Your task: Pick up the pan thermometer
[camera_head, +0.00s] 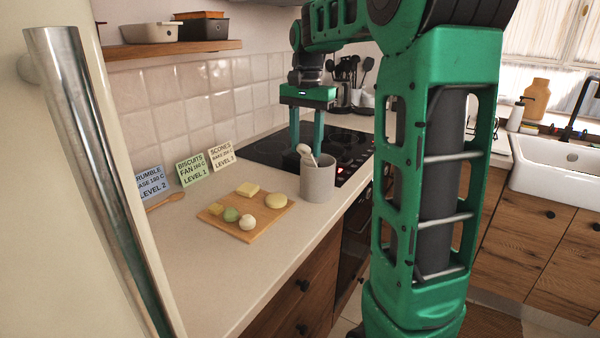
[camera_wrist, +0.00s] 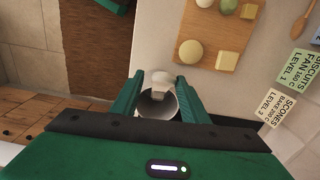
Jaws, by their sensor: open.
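A pale stick with a rounded head (camera_head: 306,151) leans out of a grey cup (camera_head: 318,183) on the counter; it may be the pan thermometer, but no dial is readable. In the wrist view its whitish head (camera_wrist: 161,77) shows over the mouth of the cup (camera_wrist: 158,105). My gripper (camera_head: 307,143) is open and points down just above and around the stick's head. In the wrist view the fingers (camera_wrist: 158,82) stand left and right of the head, with gaps. The stick's lower part is hidden in the cup.
A wooden board (camera_head: 246,228) with several small dough-like pieces lies near the cup. A wooden spoon (camera_head: 166,201) and three standing cards (camera_head: 191,169) are by the tiled wall. A black hob (camera_head: 345,146) lies behind. The counter's front left is clear.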

